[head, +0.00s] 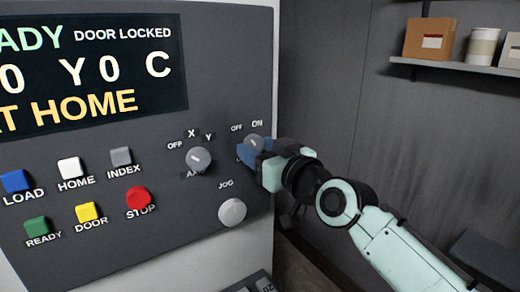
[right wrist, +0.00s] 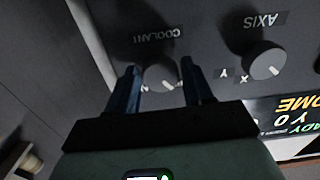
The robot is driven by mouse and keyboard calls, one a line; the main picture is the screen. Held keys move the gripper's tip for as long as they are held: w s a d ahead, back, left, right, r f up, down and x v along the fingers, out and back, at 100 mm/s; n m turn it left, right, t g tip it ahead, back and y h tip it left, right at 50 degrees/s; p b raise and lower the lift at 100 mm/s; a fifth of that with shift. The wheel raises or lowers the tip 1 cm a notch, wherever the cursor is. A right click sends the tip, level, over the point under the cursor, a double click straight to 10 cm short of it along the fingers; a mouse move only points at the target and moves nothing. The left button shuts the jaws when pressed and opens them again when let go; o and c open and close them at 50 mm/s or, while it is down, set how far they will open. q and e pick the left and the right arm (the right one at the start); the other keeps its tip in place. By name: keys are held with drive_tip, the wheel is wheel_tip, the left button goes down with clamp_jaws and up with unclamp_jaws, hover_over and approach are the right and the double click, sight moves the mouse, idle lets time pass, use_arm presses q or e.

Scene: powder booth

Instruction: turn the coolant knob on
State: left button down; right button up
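The grey coolant knob (head: 254,141) is at the right edge of the machine panel, under OFF and ON labels, partly hidden by my right gripper (head: 250,154). In the right wrist view the knob (right wrist: 158,74) appears upside down below the COOLANT label. Its white pointer line leans to the lower right there, apparently toward the OFF side. My right gripper (right wrist: 160,68) is open, with one blue finger on each side of the knob. Gaps show between knob and fingers; how far they reach over it is hard to tell. My left gripper is not in view.
The axis knob (head: 199,159) is left of the coolant knob, and the jog knob (head: 232,212) is below. Several coloured buttons, including a red STOP button (head: 138,198), lie further left under the display (head: 90,75). A shelf (head: 455,68) with containers hangs at the upper right.

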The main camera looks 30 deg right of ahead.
drive_tip(key=c, duration=0.6)
drive_tip(key=shift+o, duration=0.2)
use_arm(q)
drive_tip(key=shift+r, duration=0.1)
use_arm(e)
drive_tip(key=shift+m, duration=0.4)
drive_tip(key=m, duration=0.2)
drive_tip(key=shift+m, duration=0.3)
drive_tip(key=m+p, duration=0.1)
drive_tip(key=m, duration=0.2)
drive_tip(key=shift+a+r+m, duration=0.1)
drive_tip(key=shift+m, duration=0.2)
drive_tip(key=m, duration=0.3)
drive_tip(key=shift+m+p, duration=0.3)
drive_tip(key=shift+p, duration=0.1)
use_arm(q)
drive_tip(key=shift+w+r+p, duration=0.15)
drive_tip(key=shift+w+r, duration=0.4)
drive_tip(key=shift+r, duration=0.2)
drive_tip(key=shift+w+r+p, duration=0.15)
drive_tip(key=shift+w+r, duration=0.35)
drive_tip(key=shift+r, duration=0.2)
use_arm(e)
drive_tip(key=shift+m, duration=1.6)
